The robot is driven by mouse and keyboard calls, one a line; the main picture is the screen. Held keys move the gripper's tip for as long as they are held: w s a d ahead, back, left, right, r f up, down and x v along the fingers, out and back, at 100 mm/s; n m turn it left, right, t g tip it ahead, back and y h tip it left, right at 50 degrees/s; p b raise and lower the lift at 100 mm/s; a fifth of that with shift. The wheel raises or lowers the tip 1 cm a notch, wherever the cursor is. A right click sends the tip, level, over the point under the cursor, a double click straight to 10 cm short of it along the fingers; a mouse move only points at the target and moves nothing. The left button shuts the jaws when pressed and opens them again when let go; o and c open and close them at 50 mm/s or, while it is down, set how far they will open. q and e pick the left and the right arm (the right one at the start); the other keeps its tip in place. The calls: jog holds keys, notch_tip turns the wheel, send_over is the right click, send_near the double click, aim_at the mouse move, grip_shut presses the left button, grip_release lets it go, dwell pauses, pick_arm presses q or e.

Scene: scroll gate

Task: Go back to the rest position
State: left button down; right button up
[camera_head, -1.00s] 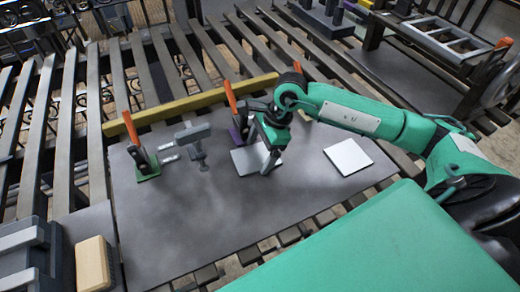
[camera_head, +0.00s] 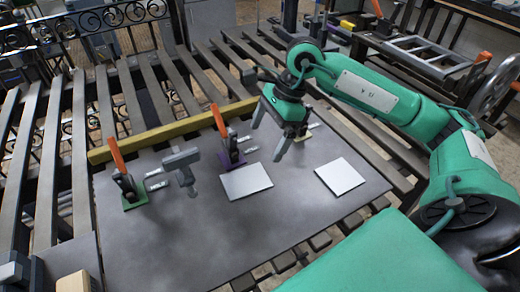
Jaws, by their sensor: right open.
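My right arm comes in from the right in green. My right gripper (camera_head: 268,132) is open and empty, its two fingers pointing down above the metal worktable (camera_head: 200,235). It hangs behind and above a pale square plate (camera_head: 246,181), apart from it. A toggle clamp with an orange handle and purple base (camera_head: 229,150) stands to its left. My left gripper is not in view.
A second pale plate (camera_head: 340,176) lies at the right. A green-based orange-handled clamp (camera_head: 129,188) and a grey T-shaped tool (camera_head: 183,165) stand at the left. A yellow bar (camera_head: 165,133) runs along the back edge. The table's front is clear.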

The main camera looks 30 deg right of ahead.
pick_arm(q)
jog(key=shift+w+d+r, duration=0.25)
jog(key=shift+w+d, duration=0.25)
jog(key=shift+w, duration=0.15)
pick_arm(e)
jog(key=shift+s+d+r, duration=0.1)
jog(key=shift+d+r, duration=0.05)
jog(key=shift+r, duration=0.25)
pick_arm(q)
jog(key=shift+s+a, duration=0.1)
